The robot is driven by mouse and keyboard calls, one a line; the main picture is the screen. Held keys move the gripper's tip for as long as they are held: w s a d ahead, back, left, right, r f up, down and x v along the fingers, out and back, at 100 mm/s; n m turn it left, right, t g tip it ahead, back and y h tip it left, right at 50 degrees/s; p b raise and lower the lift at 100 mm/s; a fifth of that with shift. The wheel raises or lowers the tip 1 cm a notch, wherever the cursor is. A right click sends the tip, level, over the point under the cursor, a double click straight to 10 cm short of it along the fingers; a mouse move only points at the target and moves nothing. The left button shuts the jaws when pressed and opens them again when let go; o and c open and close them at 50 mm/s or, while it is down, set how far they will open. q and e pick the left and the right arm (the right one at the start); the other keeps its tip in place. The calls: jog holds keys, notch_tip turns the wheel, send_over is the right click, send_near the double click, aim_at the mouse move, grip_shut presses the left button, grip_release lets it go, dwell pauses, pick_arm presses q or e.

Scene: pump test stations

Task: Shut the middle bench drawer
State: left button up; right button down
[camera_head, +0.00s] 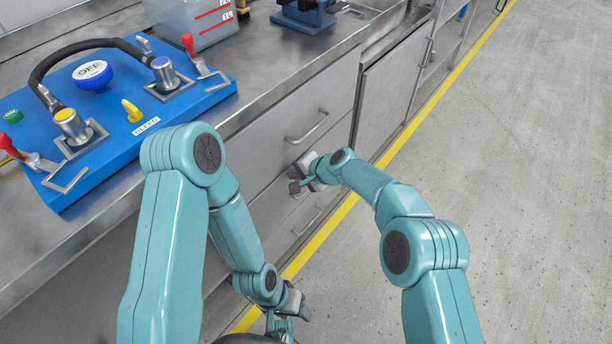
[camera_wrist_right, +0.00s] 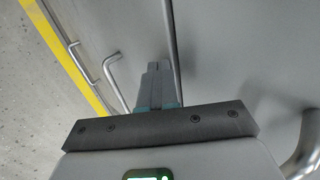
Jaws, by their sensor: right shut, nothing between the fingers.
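The bench has a stack of grey metal drawers. The middle drawer (camera_head: 267,207) lies below the top drawer (camera_head: 290,122); my right gripper partly covers its front in the head view. In the right wrist view its bar handle (camera_wrist_right: 116,82) shows left of the fingers. My right gripper (camera_head: 296,187) is shut and empty at the middle drawer's front, its fingers (camera_wrist_right: 157,82) close to the seam under the top drawer. I cannot tell whether they touch, or how far the drawer stands out. My left gripper (camera_head: 287,312) hangs low near the bench, its fingers unclear.
A lower drawer handle (camera_head: 307,222) sits below. A blue pump panel (camera_head: 120,110), a grey container (camera_head: 195,20) and a dark blue device (camera_head: 303,12) stand on the bench top. A yellow line (camera_head: 330,222) runs along the bench foot. The floor (camera_head: 520,150) at right is clear.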

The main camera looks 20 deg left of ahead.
pick_arm(q)
jog(key=shift+a+r, duration=0.2)
pick_arm(e)
jog(key=shift+w+a+r, duration=0.1)
jog(key=shift+a+r, duration=0.15)
jog(key=shift+a, duration=0.2)
